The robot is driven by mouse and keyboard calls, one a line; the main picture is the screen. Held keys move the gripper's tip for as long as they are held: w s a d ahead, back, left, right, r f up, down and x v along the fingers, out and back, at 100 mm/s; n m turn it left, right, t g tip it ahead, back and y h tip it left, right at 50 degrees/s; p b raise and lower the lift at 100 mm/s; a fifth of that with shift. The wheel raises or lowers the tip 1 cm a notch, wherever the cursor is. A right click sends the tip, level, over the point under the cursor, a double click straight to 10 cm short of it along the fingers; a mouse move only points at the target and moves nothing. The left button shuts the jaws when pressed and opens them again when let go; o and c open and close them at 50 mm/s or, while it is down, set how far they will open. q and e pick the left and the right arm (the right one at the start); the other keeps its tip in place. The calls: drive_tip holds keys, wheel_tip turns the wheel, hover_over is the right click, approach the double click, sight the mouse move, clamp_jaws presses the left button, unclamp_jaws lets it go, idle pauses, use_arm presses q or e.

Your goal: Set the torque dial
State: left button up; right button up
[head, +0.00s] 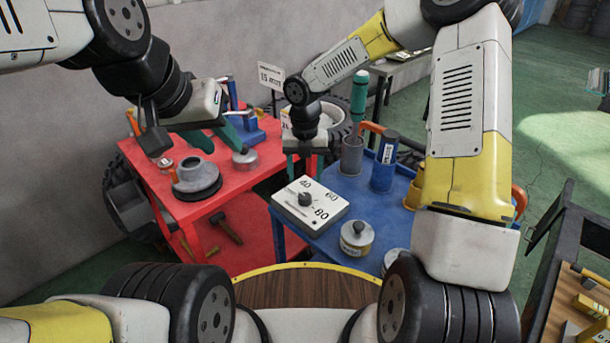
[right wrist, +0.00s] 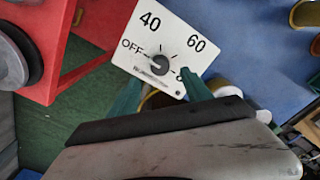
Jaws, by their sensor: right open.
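The torque dial is a white box (head: 325,208) with a dark knob (head: 305,199), lying at the near left corner of the blue cart. In the right wrist view the dial plate (right wrist: 185,38) shows OFF, 40, 60 and a partly hidden 80 around the knob (right wrist: 158,65). I cannot tell clearly which mark the knob points to. My right gripper (head: 303,165) is above and behind the box in the head view, its teal fingers apart and empty (right wrist: 160,93), not touching the knob. My left gripper (head: 212,137) hangs over the red cart, its fingers seemingly apart and empty.
The blue cart (head: 350,245) also holds a grey cup (head: 351,155) with a green-handled tool, a blue cylinder (head: 385,160) and a labelled can (head: 356,238). The red cart (head: 225,190) holds a grey round part (head: 196,174). A sign (head: 270,76) stands behind, its text partly legible.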

sight(305, 196)
wheel_tip(305, 196, down, 7)
drive_tip(key=shift+f, duration=0.1)
idle(0.3)
clamp_jaws()
